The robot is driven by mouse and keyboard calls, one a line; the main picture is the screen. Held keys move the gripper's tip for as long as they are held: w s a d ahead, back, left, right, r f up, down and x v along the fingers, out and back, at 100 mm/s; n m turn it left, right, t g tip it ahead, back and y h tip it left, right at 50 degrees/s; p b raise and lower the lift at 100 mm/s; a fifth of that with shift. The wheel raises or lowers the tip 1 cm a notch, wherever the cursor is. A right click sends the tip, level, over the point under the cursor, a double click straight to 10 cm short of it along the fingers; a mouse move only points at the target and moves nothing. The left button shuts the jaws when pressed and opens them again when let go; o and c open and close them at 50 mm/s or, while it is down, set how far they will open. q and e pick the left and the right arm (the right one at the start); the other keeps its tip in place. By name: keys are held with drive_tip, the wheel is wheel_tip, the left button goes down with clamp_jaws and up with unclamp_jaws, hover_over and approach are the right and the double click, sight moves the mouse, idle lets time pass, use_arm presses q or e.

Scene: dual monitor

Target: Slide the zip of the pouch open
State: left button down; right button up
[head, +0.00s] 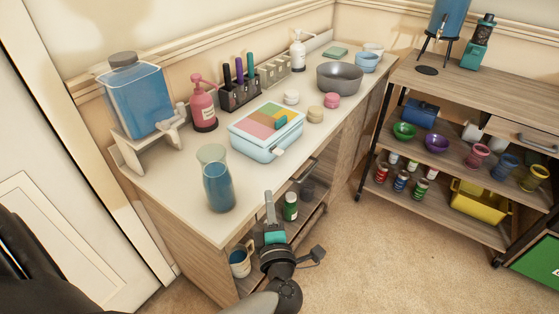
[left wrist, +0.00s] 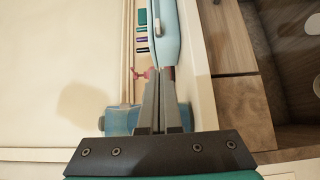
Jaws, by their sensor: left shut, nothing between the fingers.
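The pouch (head: 250,143) is a light blue box-like case with a coloured patchwork top, lying on the white counter. A small white tab (head: 278,153) sits on its front side, probably the zip pull. The zip line itself is too small to make out. My left gripper (head: 268,194) is shut and empty, in front of the counter edge, nearer to me than the pouch and apart from it. In the left wrist view, the pouch (left wrist: 166,48) lies beyond the shut fingertips (left wrist: 159,70), with the white tab (left wrist: 157,24) on its side. My right gripper is not in view.
A glass vase of blue liquid (head: 218,188) stands on the counter left of my left gripper. A pink pump bottle (head: 202,108), a pen holder (head: 240,95) and small round jars (head: 315,114) stand around the pouch. Bare counter (head: 175,180) lies left of the vase. A shelf unit (head: 470,85) stands right.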

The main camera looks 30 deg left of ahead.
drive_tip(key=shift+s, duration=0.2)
use_arm(q)
drive_tip(key=shift+a, duration=0.1)
drive_tip(key=b, duration=0.3)
approach(277, 151)
drive_tip(key=a, duration=0.4)
drive_tip(key=shift+w+a+f, duration=0.25)
drive_tip(key=shift+w+a, duration=0.1)
drive_tip(key=shift+w+d+b, duration=0.2)
drive_tip(key=shift+w+b, duration=0.4)
drive_tip(key=shift+w, duration=1)
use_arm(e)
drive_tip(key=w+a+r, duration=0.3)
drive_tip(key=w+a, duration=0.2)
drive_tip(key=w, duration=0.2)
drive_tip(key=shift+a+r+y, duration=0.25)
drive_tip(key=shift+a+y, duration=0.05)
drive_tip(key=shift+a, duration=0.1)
